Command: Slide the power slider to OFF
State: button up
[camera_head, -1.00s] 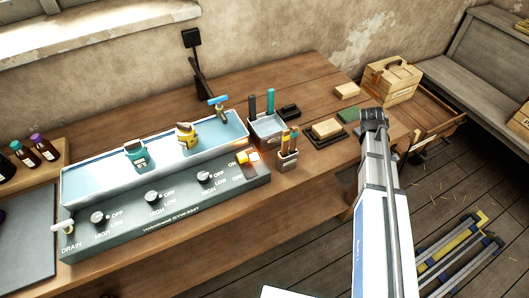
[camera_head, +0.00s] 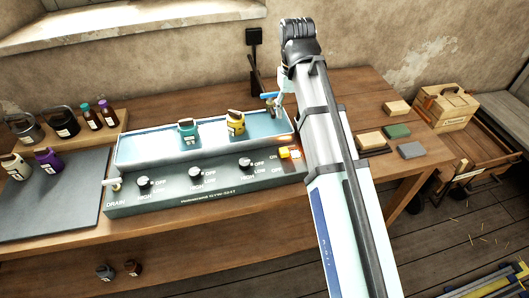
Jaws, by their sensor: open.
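The power slider (camera_head: 284,153) is a small orange piece at the right end of the dark control panel (camera_head: 150,203) of the sink-like bath unit. A bright orange glow shows right beside it, and an "ON" label is just to its left. Any label on its other side is too small or covered to read. My arm rises across the picture just right of the slider and covers what lies behind it. Its upper end is a dark joint near the wall. My gripper cannot be made out; it is hidden behind the arm or out of view.
Three knobs sit along the panel, with a drain lever (camera_head: 113,184) at its left end. Several blocks lie right of my arm. A wooden box (camera_head: 446,108) stands farther right.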

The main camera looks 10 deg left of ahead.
aim_at(284, 150)
jog(key=f+p, duration=0.1)
jog(key=f, duration=0.4)
jog(key=f+p, duration=0.1)
jog(key=f, duration=0.5)
jog(key=a+f+p, duration=0.1)
jog(key=f, duration=0.4)
jog(key=shift+s+f+p, duration=0.25)
jog(key=shift+f+p, duration=0.05)
jog(key=shift+f, duration=0.1)
